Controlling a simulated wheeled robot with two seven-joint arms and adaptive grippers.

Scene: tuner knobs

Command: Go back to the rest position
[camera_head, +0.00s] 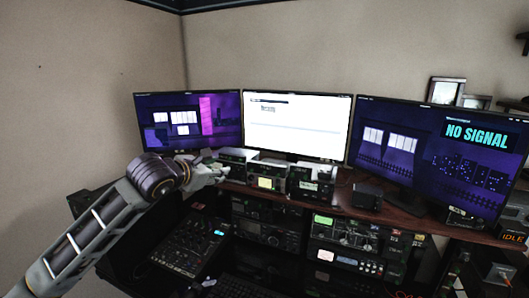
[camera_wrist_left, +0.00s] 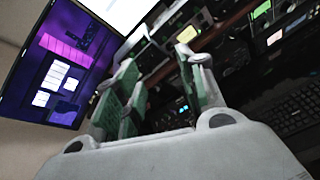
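My left arm comes in from the lower left in the head view. Its gripper (camera_head: 217,173) is in front of the radio gear on the desk, below the left and middle monitors. In the left wrist view the two green-padded fingers of this gripper (camera_wrist_left: 158,64) stand apart with nothing held between them. I cannot tell whether the gripper touches any gear. My right gripper is not in view.
A wooden desk (camera_head: 398,218) carries radio units, including one with a lit yellow display (camera_head: 265,183). Three monitors stand behind: purple left (camera_head: 190,120), white middle (camera_head: 297,128), "NO SIGNAL" right (camera_head: 440,155). A mixer console (camera_head: 190,248) sits lower, near my left arm.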

